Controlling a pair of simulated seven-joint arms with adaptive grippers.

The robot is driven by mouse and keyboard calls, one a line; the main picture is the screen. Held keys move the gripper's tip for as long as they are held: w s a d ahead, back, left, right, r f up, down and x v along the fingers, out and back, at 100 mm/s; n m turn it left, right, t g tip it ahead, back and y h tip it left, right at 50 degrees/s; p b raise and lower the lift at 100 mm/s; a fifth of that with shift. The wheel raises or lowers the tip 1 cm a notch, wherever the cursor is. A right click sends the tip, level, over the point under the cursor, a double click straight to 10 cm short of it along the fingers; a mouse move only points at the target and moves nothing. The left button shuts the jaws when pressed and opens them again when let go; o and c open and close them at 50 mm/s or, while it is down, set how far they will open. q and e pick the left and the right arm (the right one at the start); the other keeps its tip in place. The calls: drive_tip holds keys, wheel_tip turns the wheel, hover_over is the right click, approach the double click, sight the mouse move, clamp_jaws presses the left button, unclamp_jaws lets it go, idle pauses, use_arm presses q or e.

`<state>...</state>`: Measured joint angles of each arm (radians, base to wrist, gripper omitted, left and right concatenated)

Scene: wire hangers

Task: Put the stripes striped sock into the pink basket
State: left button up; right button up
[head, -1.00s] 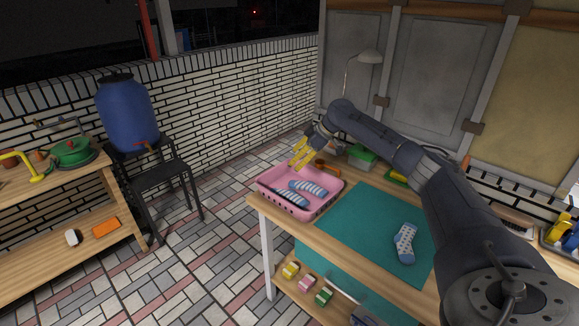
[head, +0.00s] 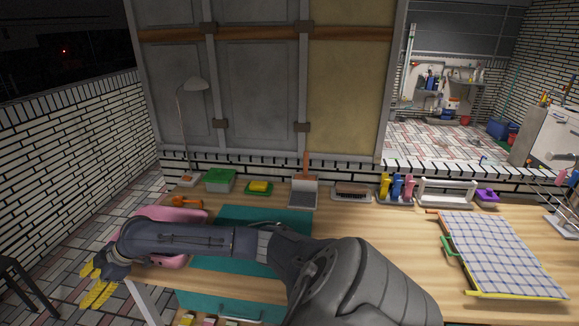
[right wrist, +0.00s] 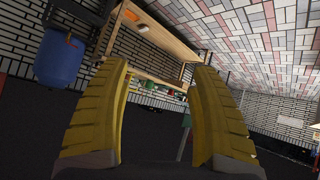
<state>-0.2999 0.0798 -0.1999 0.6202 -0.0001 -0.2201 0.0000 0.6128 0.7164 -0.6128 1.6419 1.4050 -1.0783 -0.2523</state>
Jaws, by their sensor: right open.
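The pink basket (head: 180,215) stands at the left end of the wooden table in the head view. My right forearm crosses in front of it, and its inside cannot be seen. No sock is visible in either current view. My right gripper (head: 97,283) is beyond the table's left edge, left of the basket, with its yellow fingers apart and empty. In the right wrist view both fingers (right wrist: 158,115) are wide apart with nothing between them. My left gripper is not in view.
A teal mat (head: 240,215) lies right of the basket, partly behind my right arm. A green-lidded box (head: 219,180), dustpan (head: 303,193) and bottle rack (head: 396,190) line the table's back. A checked cloth (head: 500,255) hangs over a rack at right.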

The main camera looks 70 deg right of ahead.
drive_tip(key=s+a+f+m+t+y, duration=0.1)
drive_tip(key=s+a+f+t, duration=0.25)
drive_tip(key=a, duration=0.55)
drive_tip(key=s+d+f+m+g+h, duration=0.1)
drive_tip(key=s+d+f+m+h, duration=0.15)
drive_tip(key=f, duration=0.75)
drive_tip(key=s+d+f+m+h, duration=0.1)
drive_tip(key=s+d+f+m, duration=0.15)
drive_tip(key=f, duration=0.75)
drive_tip(key=s+d+f+m+g+h, duration=0.1)
drive_tip(key=s+d+f, duration=0.2)
drive_tip(key=s+f, duration=0.65)
drive_tip(key=s+d+f+g+h, duration=0.25)
drive_tip(key=s+f, duration=0.35)
drive_tip(key=f, duration=0.7)
drive_tip(key=s+f+g, duration=0.1)
drive_tip(key=s+f, duration=0.4)
drive_tip(key=s, duration=0.9)
drive_tip(key=s+a+f+g, duration=0.1)
drive_tip(key=s+f, duration=0.5)
drive_tip(key=s, duration=0.8)
drive_tip(key=s+f+g, duration=0.3)
drive_tip(key=s+f, duration=0.3)
drive_tip(key=s, duration=0.8)
drive_tip(key=shift+a+m+h, duration=0.15)
drive_tip(key=shift+m+h, duration=0.15)
drive_tip(key=shift+m, duration=0.1)
drive_tip(key=shift+s+f, duration=0.1)
drive_tip(key=shift+s, duration=0.05)
